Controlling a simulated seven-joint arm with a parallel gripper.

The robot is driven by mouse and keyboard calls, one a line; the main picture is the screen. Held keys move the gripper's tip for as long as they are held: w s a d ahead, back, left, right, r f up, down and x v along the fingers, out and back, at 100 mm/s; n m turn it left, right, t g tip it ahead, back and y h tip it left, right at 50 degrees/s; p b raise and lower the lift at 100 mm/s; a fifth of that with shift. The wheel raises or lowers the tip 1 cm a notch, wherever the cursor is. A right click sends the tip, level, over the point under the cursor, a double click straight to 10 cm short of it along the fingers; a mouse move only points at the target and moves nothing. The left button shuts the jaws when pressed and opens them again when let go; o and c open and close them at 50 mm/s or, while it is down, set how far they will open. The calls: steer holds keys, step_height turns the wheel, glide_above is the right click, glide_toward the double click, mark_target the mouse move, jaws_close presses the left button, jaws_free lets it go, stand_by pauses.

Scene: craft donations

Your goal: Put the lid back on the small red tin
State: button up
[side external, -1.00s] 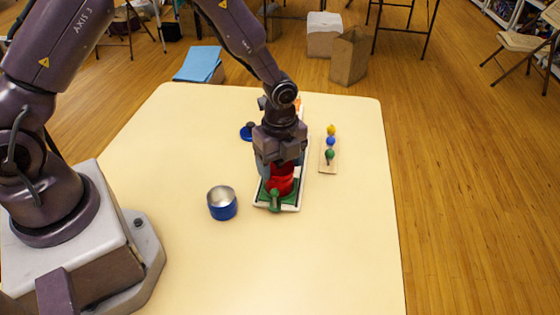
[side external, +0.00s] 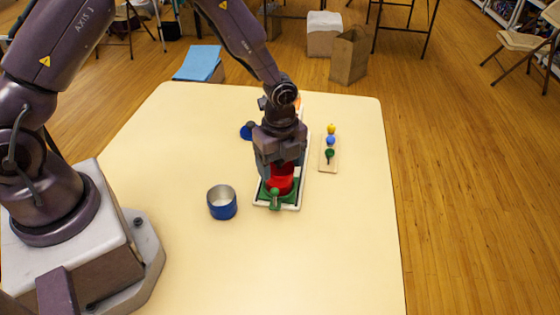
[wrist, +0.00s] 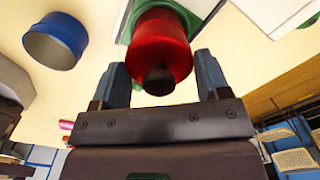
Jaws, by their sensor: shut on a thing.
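My gripper (side external: 281,163) points down over the red tin (side external: 280,184), its fingers shut on the red lid. In the wrist view my gripper (wrist: 161,62) has a finger on each side of the red lid (wrist: 160,48), which has a dark round knob. The lid and tin look together as one red shape in both views; I cannot tell whether the lid is fully seated. The tin stands in a green holder (side external: 274,199) on a white-edged tray (side external: 291,207). The fingers hide part of the lid in the side view.
An open, empty blue tin (side external: 222,208) stands left of the tray; it also shows in the wrist view (wrist: 52,50). A blue lid (side external: 246,132) lies behind it. A wooden board (side external: 329,168) with yellow, blue and green knobs lies at right. The front table is clear.

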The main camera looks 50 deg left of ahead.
stand_by(0.4)
steer(key=o, duration=1)
steer(key=shift+r, duration=0.1)
steer(key=shift+r, duration=3.4)
jaws_close()
steer(key=shift+f, duration=0.1)
